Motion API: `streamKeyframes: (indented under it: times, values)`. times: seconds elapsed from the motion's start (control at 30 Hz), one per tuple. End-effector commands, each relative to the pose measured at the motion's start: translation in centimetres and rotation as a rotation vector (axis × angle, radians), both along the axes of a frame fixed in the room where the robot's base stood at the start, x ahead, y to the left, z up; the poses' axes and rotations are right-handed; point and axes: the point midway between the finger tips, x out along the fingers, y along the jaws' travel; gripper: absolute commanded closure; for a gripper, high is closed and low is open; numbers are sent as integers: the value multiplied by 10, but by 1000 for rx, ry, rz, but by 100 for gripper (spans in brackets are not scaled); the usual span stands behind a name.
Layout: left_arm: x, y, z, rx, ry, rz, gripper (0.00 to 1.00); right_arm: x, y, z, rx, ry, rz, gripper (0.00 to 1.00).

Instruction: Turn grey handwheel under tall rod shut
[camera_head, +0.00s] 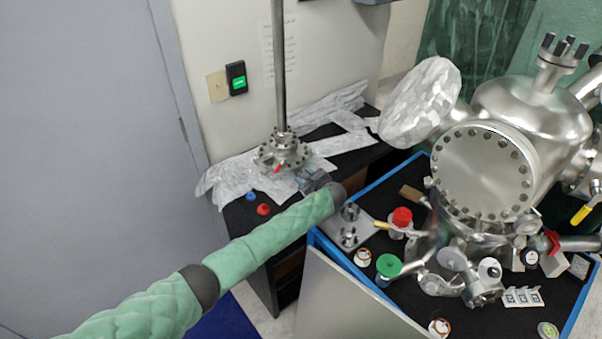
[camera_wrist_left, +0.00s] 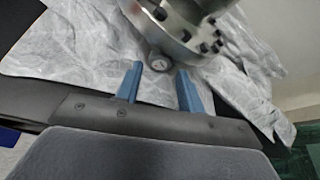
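The tall rod (camera_head: 279,60) stands upright on a bolted metal flange (camera_head: 283,152) on the black bench at the back. The flange fills the top of the left wrist view (camera_wrist_left: 185,28). A small round grey knob (camera_wrist_left: 161,63), possibly the handwheel, sticks out below the flange edge. My left gripper (camera_head: 307,176) is beside the flange, at its front right. In the left wrist view its two blue fingers (camera_wrist_left: 160,80) stand apart with nothing gripped. The knob appears just beyond and between the fingertips; contact cannot be told. In the head view my arm hides the knob. My right gripper is not in view.
Crumpled foil (camera_head: 235,178) lies around the flange. A blue knob (camera_head: 250,196) and a red knob (camera_head: 263,209) are on the bench near my arm. A blue-edged cart (camera_head: 345,262) with a large steel chamber (camera_head: 480,172) and several small valves stands at right.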

Motion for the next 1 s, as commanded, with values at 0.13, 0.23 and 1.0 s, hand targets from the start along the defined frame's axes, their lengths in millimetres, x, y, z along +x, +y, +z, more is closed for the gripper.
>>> streamKeyframes:
  times: [0.13, 0.23, 1.0]
  values:
    - [14, 7, -4, 1, 0, 0, 61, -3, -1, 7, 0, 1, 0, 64]
    - [20, 10, -7, 1, 0, 1, 61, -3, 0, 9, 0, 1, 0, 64]
    - [24, 13, -10, 5, 4, 0, 93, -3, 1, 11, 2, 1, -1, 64]
